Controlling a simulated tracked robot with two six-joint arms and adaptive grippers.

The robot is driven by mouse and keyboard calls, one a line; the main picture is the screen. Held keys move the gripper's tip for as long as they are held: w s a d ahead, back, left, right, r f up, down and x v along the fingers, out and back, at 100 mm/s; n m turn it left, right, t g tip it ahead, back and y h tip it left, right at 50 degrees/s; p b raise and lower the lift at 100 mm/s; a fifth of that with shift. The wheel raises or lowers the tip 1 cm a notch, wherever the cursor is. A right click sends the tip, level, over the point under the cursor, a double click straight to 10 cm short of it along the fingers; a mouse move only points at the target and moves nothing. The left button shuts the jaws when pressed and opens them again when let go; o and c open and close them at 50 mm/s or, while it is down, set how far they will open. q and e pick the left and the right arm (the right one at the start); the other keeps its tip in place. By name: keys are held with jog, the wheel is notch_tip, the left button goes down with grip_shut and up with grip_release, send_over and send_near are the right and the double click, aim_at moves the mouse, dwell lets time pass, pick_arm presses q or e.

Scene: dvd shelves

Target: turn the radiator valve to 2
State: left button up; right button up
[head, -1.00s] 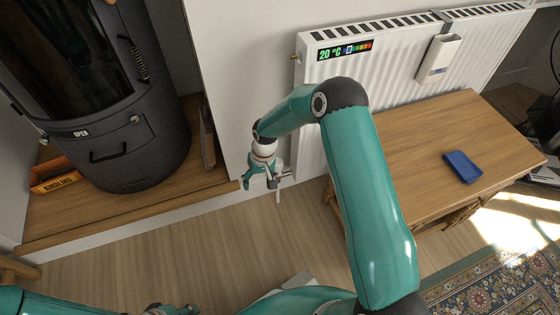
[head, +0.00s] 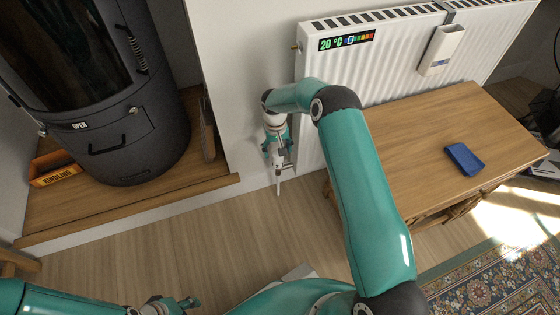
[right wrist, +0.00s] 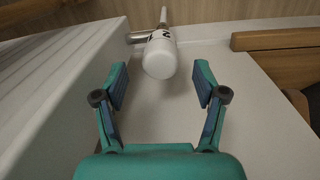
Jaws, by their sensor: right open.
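The radiator valve (right wrist: 160,57) shows in the right wrist view as a white cylindrical head with dark marks on its side, on a metal fitting beside the radiator. In the head view my right gripper (head: 277,148) is at the radiator's lower left corner and partly hides the valve. My left gripper (head: 178,304) is at the bottom edge, away from the valve; its jaws are unclear.
The white radiator (head: 400,70) carries a 20 °C display (head: 346,40) and a white holder (head: 441,50). A wooden table (head: 410,140) with a blue object (head: 464,158) stands in front. A dark stove (head: 110,110) is at left. Floor below the gripper is clear.

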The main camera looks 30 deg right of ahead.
aim_at(278, 160)
notch_tip(278, 160, down, 6)
jog(key=shift+d+f+b, duration=0.1)
jog(key=shift+f+b, duration=0.1)
jog(key=shift+b, duration=0.55)
jog(key=c, duration=1.2)
jog(key=shift+o, duration=0.2)
jog(key=shift+d+f+n+b, duration=0.1)
jog(key=shift+f+n+b, duration=0.05)
jog(key=shift+n+b, duration=0.55)
jog(key=n, duration=0.3)
jog(key=shift+n+b, duration=0.35)
jog(key=shift+n, duration=0.05)
jog(key=shift+r, duration=0.2)
jog(key=o, duration=1.2)
jog(key=shift+c, duration=0.2)
